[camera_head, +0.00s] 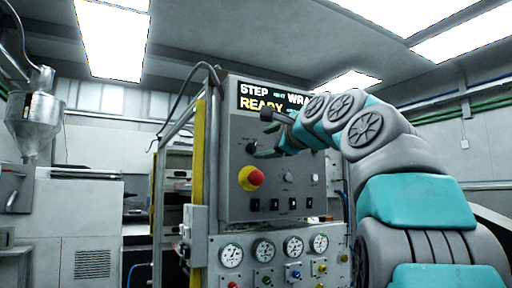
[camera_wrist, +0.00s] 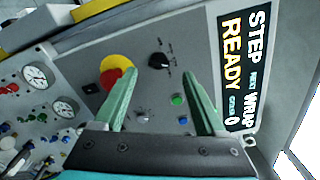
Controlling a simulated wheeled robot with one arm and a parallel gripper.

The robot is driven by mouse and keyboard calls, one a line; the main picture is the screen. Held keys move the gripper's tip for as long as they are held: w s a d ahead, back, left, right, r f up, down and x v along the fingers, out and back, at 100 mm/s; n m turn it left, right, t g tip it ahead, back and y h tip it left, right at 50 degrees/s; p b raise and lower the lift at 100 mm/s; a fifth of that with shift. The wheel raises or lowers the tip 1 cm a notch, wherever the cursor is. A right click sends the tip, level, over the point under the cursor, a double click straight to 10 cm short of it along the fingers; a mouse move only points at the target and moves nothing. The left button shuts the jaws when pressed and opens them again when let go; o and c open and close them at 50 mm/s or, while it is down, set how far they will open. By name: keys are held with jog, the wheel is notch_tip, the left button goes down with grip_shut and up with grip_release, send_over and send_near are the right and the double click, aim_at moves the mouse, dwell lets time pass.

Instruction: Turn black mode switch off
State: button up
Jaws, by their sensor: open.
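The black mode switch (camera_wrist: 158,61) is a round black knob on the grey control panel (camera_head: 232,205), with small marks beside it. In the head view the knob (camera_head: 251,147) shows above the red button, partly beside my gripper. My gripper (camera_wrist: 160,74) is open and empty. Its two green fingers point at the panel, and the knob appears between and just beyond the fingertips in the wrist view. In the head view my gripper (camera_head: 266,135) is in front of the upper panel. I cannot tell which setting the knob points to.
A red stop button (camera_head: 251,178) on a yellow base sits below the knob. A silver knob (camera_head: 288,177), a green button (camera_wrist: 178,99) and black switches (camera_head: 274,204) are near. The display (camera_head: 262,99) reads STEP and READY. Gauges (camera_head: 264,249) are below.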

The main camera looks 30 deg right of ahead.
aim_at(253, 147)
jog(key=shift+w+a+p, duration=0.1)
jog(key=shift+w+p, duration=0.2)
jog(key=shift+w, duration=2.55)
grip_shut()
